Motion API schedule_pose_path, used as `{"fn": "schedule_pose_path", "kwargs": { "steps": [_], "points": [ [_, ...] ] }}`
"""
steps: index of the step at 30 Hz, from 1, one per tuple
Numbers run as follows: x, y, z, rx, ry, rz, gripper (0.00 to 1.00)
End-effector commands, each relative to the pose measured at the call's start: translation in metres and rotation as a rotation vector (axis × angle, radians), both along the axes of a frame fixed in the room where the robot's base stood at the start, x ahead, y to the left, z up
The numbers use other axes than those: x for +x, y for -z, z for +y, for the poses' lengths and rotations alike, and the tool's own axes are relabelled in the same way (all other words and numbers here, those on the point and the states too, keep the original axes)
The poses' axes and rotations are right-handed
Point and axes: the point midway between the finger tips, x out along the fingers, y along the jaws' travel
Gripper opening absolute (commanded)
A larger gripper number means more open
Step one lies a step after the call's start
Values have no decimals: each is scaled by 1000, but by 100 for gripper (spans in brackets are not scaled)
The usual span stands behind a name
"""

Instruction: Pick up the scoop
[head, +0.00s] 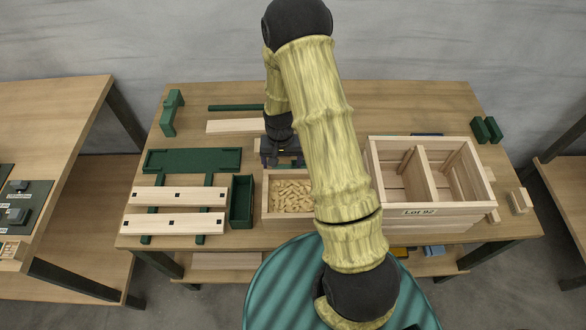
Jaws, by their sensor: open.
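My gripper (281,160) is open, pointing down over the back edge of a wooden box of small wooden pegs (290,196). A small patch of green shows beside and below the fingers. It may be part of the scoop, but the gripper and arm hide most of that spot, and I cannot make out its shape. No scoop can be clearly told elsewhere in the head view. I see nothing held between the fingers, though the fingertips are small and dark here.
A wooden crate (428,212) with a divider stands right of my arm. Left of the peg box are a narrow green bin (241,203) and slats (174,196) on a green jig (193,161). A pale board (236,126) and a green bracket (171,113) lie behind.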

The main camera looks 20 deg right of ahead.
Motion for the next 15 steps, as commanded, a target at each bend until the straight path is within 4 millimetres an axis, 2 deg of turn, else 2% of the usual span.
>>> {"fn": "schedule_pose_path", "kwargs": {
  "steps": [5, 15],
  "points": [
    [0, 18, 0, 0, 1, 1, 84],
    [0, 19, 0, 0, 1, -1, 84]
  ]
}}
